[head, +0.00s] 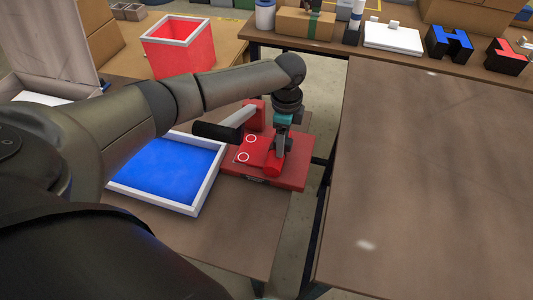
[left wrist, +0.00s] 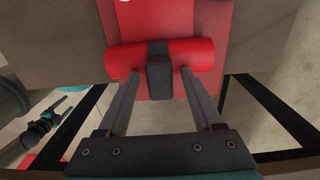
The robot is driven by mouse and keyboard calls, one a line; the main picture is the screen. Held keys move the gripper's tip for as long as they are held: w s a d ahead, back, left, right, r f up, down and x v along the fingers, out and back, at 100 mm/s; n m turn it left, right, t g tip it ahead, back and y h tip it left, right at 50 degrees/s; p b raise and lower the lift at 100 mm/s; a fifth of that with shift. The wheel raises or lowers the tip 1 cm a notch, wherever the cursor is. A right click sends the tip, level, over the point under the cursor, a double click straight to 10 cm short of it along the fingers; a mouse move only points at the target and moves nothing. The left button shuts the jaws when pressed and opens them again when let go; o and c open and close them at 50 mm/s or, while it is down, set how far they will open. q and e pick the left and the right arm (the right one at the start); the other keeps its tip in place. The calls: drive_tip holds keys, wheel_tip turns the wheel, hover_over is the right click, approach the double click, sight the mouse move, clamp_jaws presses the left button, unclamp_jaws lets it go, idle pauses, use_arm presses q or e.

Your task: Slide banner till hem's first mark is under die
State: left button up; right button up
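A red press (head: 290,178) with a flat red base stands at the table's right edge, with a grey lever ending in a black grip (head: 213,132). A red banner sheet (head: 256,150) lies on its base, showing two white ring marks. A red roll (left wrist: 118,62) with a dark band and block (left wrist: 159,75) lies across the sheet's end. My left gripper (left wrist: 159,72) is over this roll, its open fingers on either side of the dark block with gaps visible. It also shows in the head view (head: 283,150). The die cannot be made out.
A white-framed tray with a blue panel (head: 165,175) lies left of the press. A red box with a white rim (head: 178,47) stands behind. A separate bare table (head: 430,180) is at right, across a gap. Letter blocks (head: 450,44) stand on the back table.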

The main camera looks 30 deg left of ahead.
use_arm(q)
drive_tip(key=shift+f, duration=0.1)
use_arm(e)
drive_tip(key=shift+d, duration=0.3)
use_arm(q)
drive_tip(key=shift+r, duration=0.4)
wheel_tip(320, 180, up, 15)
drive_tip(key=p, duration=0.4)
drive_tip(key=shift+f, duration=0.2)
use_arm(e)
drive_tip(key=r, duration=0.3)
drive_tip(key=a+r, duration=0.1)
drive_tip(key=shift+s+r, duration=0.15)
drive_tip(key=shift+s, duration=0.1)
use_arm(q)
drive_tip(key=shift+s, duration=0.1)
use_arm(e)
drive_tip(key=shift+d, duration=0.15)
